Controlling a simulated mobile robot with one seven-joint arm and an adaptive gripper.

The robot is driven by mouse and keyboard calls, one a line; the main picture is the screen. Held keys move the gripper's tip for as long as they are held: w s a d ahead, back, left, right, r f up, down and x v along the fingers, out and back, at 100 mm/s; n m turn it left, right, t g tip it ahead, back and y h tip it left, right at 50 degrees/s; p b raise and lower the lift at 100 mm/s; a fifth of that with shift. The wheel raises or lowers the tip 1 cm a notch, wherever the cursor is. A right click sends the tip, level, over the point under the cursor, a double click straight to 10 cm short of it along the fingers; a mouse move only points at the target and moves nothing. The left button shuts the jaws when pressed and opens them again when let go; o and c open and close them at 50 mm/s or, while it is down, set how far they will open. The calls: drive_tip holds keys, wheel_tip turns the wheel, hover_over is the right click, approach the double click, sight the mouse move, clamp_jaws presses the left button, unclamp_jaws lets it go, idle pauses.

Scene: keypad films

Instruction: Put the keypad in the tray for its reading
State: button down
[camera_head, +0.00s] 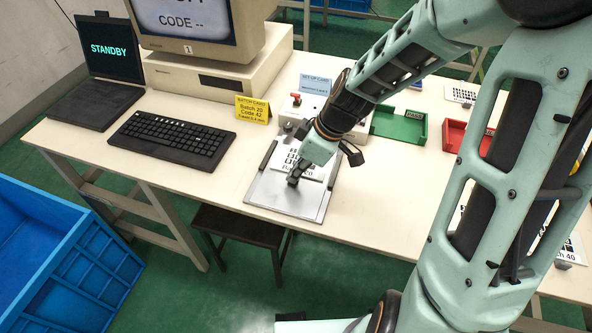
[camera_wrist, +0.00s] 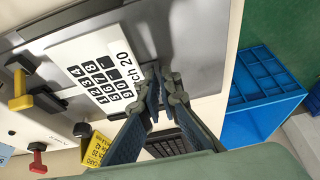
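The keypad (camera_wrist: 92,68) is a flat white film with black number keys and the print "Batch 20" along one end. It is over the grey metal tray (camera_head: 256,190) on the table, and the head view shows part of it (camera_head: 312,173) behind my gripper. My gripper (camera_head: 293,180) points down at the keypad's near end. In the wrist view the fingertips (camera_wrist: 161,80) come together at the printed end, with the film's edge at them. I cannot tell whether the film lies fully flat on the metal.
A yellow batch card (camera_head: 252,110) reads Batch 20, Code 42. A black keyboard (camera_head: 172,139), a laptop (camera_head: 103,58) showing STANDBY and a monitor (camera_head: 190,20) showing CODE -- stand left. Green (camera_head: 398,126) and red (camera_head: 455,136) trays lie right. A blue crate (camera_head: 75,265) stands on the floor.

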drive_tip(key=shift+s, duration=0.25)
drive_tip(key=shift+s+a, duration=0.35)
drive_tip(key=shift+s, duration=0.4)
drive_tip(key=shift+s+a+r+p, duration=0.2)
drive_tip(key=shift+s+r+p, duration=0.4)
drive_tip(key=shift+p, duration=0.05)
drive_tip(key=shift+s+a+r+p, duration=0.25)
drive_tip(key=shift+s+r+p, duration=0.25)
drive_tip(key=shift+s, duration=0.1)
drive_tip(key=shift+s+a+r+p, duration=0.2)
drive_tip(key=shift+s+r+p, duration=0.2)
drive_tip(key=shift+s+p, duration=0.15)
drive_tip(key=shift+s, duration=0.15)
idle(0.5)
